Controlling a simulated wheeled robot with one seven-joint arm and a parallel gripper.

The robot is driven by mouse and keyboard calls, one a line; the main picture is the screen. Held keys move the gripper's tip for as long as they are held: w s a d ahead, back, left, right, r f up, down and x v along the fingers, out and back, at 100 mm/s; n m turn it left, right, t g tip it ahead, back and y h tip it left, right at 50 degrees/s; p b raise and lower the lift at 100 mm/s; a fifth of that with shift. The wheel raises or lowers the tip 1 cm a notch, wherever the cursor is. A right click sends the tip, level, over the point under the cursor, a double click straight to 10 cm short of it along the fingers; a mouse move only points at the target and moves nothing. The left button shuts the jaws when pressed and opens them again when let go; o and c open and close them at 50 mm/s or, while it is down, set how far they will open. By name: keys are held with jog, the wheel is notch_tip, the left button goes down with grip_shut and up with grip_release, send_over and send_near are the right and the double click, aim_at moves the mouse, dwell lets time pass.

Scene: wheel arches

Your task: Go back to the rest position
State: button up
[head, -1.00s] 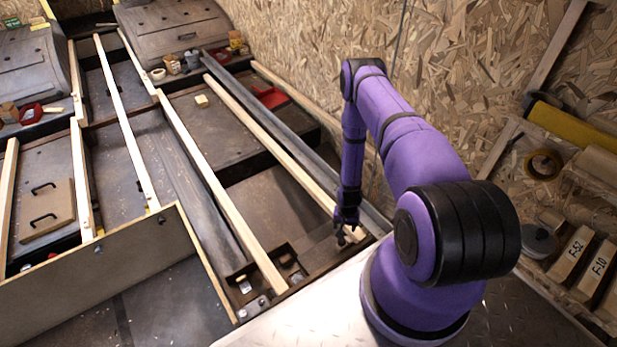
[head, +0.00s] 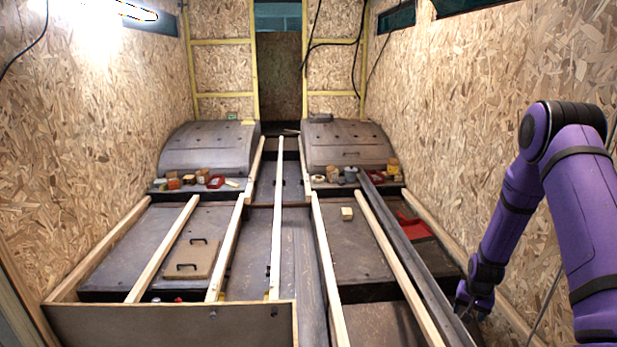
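My arm is purple with black joints and stands at the right of the head view. My gripper (head: 474,305) is dark and small at the lower right, pointing down beside the grey metal rail (head: 408,246). I see nothing held in it, but its fingers are too small and dark to tell whether they are open or shut.
Pale wooden battens (head: 397,262) run lengthwise over the dark floor. Two grey wheel arches (head: 345,146) stand at the back with small items before them. A red tray (head: 413,227) and a small pale block (head: 347,213) lie right of centre. Chipboard walls close both sides.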

jog(key=s+a+r+n+t, duration=0.15)
jog(key=a+r, duration=0.25)
jog(key=r, duration=0.8)
jog(key=s+a+r+n, duration=0.1)
jog(key=s+a+r, duration=0.2)
jog(key=r, duration=0.9)
jog(key=s+a+r+n+t, duration=0.15)
jog(key=a+r, duration=0.25)
jog(key=r, duration=0.7)
jog(key=s+a+r, duration=0.3)
jog(key=s+r, duration=0.2)
jog(key=s, duration=0.4)
jog(key=s+a+r+n, duration=0.1)
jog(key=s+a+r, duration=0.1)
jog(key=s+r, duration=0.3)
jog(key=s+a+r+n+t, duration=0.1)
jog(key=s+a+r, duration=0.2)
jog(key=s, duration=0.9)
jog(key=shift+s+a+r+y, duration=0.3)
jog(key=shift+a+r, duration=0.05)
jog(key=shift+r, duration=0.55)
